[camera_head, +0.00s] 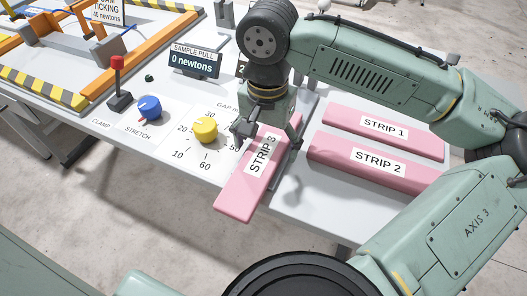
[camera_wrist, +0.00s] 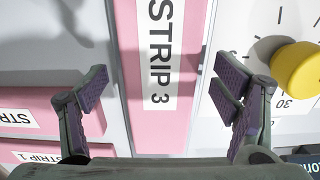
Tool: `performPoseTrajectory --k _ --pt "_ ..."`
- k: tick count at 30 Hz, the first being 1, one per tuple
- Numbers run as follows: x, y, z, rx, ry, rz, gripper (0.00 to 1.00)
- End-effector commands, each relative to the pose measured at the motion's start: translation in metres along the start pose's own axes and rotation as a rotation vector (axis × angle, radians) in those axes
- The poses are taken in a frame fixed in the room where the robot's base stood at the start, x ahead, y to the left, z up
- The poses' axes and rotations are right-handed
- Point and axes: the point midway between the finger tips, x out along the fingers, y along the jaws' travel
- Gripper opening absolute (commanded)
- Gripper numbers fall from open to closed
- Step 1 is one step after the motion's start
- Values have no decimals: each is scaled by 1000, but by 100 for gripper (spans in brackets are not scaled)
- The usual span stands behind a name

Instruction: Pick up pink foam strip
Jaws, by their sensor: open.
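Three pink foam strips with white labels lie on the white table. Strip 3 (camera_head: 238,196) lies apart from the others, its near end reaching the table's front edge. Strip 1 (camera_head: 345,117) and strip 2 (camera_head: 330,155) lie side by side to its right. My gripper (camera_head: 268,135) is over the far part of strip 3 and hides some of it. In the wrist view, my gripper (camera_wrist: 165,95) is open, with one finger on each side of strip 3 (camera_wrist: 160,125). I cannot tell how high the fingertips are above the table.
A yellow knob (camera_head: 205,129) with a dial stands just left of strip 3, and it is close beside a finger in the wrist view (camera_wrist: 298,68). A blue knob (camera_head: 149,108) and a red-topped clamp lever (camera_head: 118,85) stand farther left. A small display (camera_head: 194,62) stands behind.

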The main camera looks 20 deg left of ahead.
Motion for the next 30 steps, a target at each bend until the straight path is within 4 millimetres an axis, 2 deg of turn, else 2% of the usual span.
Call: performPoseTrajectory --k 6,23,30 --pt "1 0 0 0 1 -1 81" --pt "0 0 0 0 1 0 44" --pt "0 0 0 0 1 0 42"
